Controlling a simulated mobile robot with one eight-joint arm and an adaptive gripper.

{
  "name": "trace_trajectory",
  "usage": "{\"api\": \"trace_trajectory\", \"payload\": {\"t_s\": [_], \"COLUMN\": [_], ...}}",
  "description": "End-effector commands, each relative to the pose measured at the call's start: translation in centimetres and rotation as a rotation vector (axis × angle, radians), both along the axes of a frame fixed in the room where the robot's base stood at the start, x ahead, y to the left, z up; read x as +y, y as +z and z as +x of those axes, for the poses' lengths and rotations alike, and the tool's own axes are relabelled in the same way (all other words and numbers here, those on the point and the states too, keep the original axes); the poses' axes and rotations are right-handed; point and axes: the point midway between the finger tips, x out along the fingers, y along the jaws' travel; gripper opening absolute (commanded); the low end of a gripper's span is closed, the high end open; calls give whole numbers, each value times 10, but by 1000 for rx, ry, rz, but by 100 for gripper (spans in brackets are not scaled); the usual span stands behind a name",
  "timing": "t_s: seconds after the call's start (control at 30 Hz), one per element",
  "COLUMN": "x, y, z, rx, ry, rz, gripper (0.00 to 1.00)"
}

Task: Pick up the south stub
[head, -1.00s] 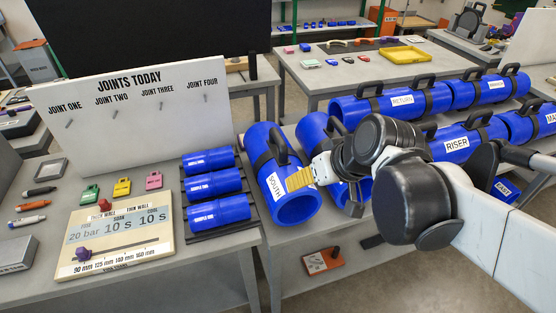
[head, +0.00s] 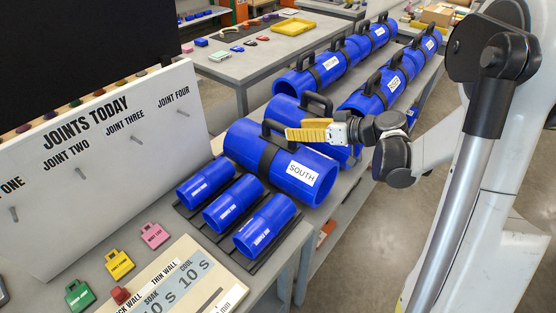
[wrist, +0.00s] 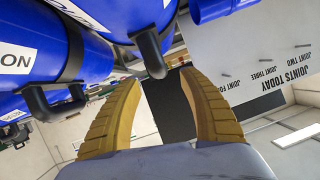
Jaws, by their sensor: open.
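The south stub (head: 265,165) is a thick blue pipe with a white SOUTH label, a black band and a black handle on top. It lies on the bench just behind the sample tubes in the head view. My gripper (head: 290,134), with yellow fingers, is level with the top of the stub, beside its handle. In the wrist view the fingers (wrist: 160,78) are spread with nothing held. A black handle (wrist: 150,55) on a blue pipe shows just beyond the fingertips, which appear apart from it. I cannot tell for sure that this pipe is the south stub.
Three sample tubes (head: 235,203) lie on a dark rack in front of the stub. More blue pipes with handles (head: 375,92) line the bench behind. A white JOINTS TODAY board (head: 105,150) stands at left. Coloured tags (head: 120,263) lie on the near bench.

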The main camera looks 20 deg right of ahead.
Motion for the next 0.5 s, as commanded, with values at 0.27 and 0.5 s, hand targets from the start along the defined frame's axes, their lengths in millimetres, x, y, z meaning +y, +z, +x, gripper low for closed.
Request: {"api": "trace_trajectory", "payload": {"t_s": [0.27,0.5], "x": [16,36], "y": [-10,-21], "z": [17,43], "rx": [1,2], "ry": [1,2], "rz": [1,0], "gripper": [50,50]}}
